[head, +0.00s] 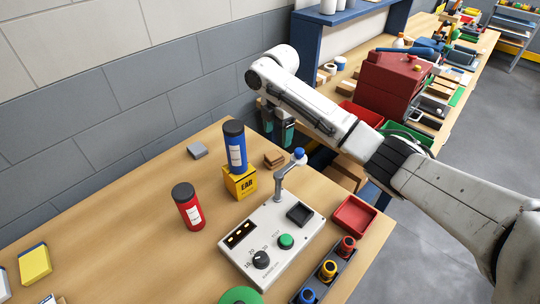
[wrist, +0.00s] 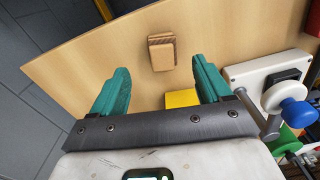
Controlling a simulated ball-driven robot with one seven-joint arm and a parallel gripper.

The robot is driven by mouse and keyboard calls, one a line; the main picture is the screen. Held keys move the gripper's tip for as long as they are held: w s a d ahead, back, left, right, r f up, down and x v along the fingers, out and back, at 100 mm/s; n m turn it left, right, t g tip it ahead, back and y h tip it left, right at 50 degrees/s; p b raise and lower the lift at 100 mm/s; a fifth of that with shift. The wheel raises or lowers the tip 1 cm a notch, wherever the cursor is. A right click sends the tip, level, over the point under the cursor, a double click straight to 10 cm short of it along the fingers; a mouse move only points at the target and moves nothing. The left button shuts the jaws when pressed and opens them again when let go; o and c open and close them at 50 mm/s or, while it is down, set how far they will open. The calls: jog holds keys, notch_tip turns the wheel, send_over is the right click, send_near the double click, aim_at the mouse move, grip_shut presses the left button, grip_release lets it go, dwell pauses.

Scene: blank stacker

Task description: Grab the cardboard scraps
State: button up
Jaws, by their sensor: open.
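The cardboard scraps (head: 274,159) are a small brown stack lying flat on the wooden table, behind the machine and right of the yellow box. In the wrist view the cardboard scraps (wrist: 161,52) lie ahead of the fingertips, roughly midway between them. My gripper (head: 278,132) is above the table's back edge, near the scraps. In the wrist view its two green fingers (wrist: 162,75) are spread wide with nothing between them. The gripper is apart from the scraps.
A yellow box (head: 240,184) bears a blue canister (head: 235,147). A red canister (head: 188,207) and a grey block (head: 197,150) stand nearby. A white control machine (head: 272,243) with a lever post and a red tray (head: 354,216) are in front. The left tabletop is mostly clear.

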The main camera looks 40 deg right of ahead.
aim_at(278, 151)
notch_tip(278, 151, down, 3)
jog(key=shift+f, duration=0.1)
jog(key=shift+s+d+f+p, duration=0.1)
jog(key=shift+f+p, duration=0.3)
jog(key=shift+f, duration=1)
jog(key=shift+s+d+f+p, duration=0.1)
jog(key=shift+f+p, duration=0.3)
jog(key=shift+f, duration=0.95)
jog(key=c, duration=1)
